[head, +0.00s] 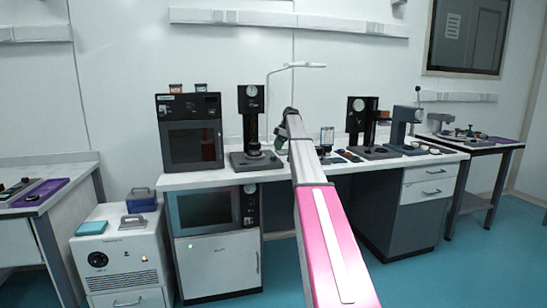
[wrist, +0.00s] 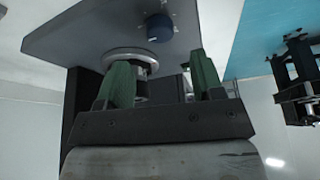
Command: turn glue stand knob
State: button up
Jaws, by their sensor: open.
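In the wrist view a dark blue round knob (wrist: 159,28) sits on a grey plate (wrist: 90,35). A pale round ring (wrist: 128,54) with a dark post lies beside it, partly behind my left finger. My gripper (wrist: 163,78) is open, its green fingers apart, with the knob beyond the fingertips and not between them. In the head view my arm reaches over the bench, and its end (head: 290,116) is near a black stand with a dial (head: 250,110). A second dialled black stand (head: 362,125) is farther right. I cannot tell which stand bears the knob.
The white bench (head: 210,179) also carries a black oven-like box (head: 191,145), a thin lamp (head: 295,66) and a grey press (head: 399,128). Small items lie right of my arm. A dark fixture (wrist: 295,75) shows at right in the wrist view.

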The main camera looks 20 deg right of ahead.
aim_at(273, 158)
jog(key=x, duration=0.6)
jog(key=shift+f, duration=0.25)
jog(key=c, duration=0.9)
